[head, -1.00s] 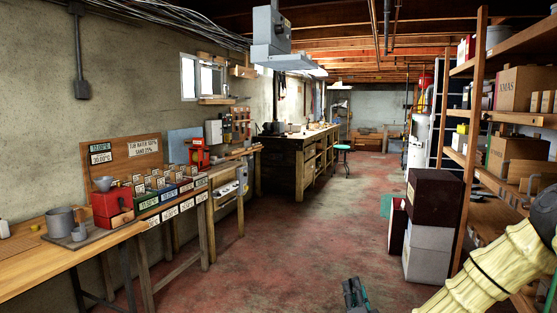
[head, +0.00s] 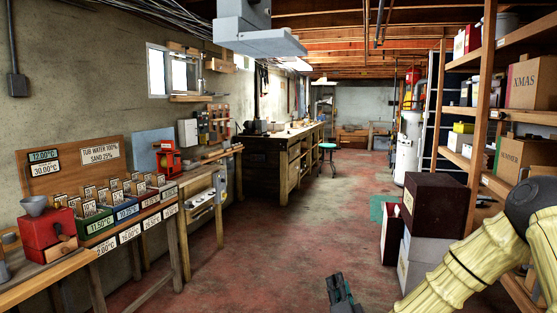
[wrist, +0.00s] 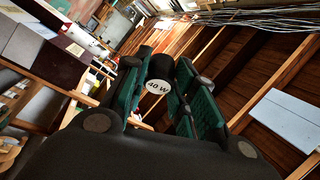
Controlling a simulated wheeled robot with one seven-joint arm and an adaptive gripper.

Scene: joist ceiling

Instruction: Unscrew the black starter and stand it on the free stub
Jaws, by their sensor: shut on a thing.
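In the wrist view a black cylinder, the starter (wrist: 161,66), sits between the green-padded fingers of my gripper (wrist: 157,83). Its pale round end, marked "40 W", faces the camera. My gripper is shut on it. In the head view my gripper (head: 341,290) is low at the bottom edge, over the open floor; the starter is too small to make out there. I cannot pick out the free stub in either view.
A bench at left carries a red machine (head: 47,231) and labelled card boxes (head: 93,221). A pale fixture (head: 206,203) is on the bench's side further back. Stacked boxes (head: 431,217) and shelves (head: 487,120) stand at right. The red floor (head: 260,250) between is clear.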

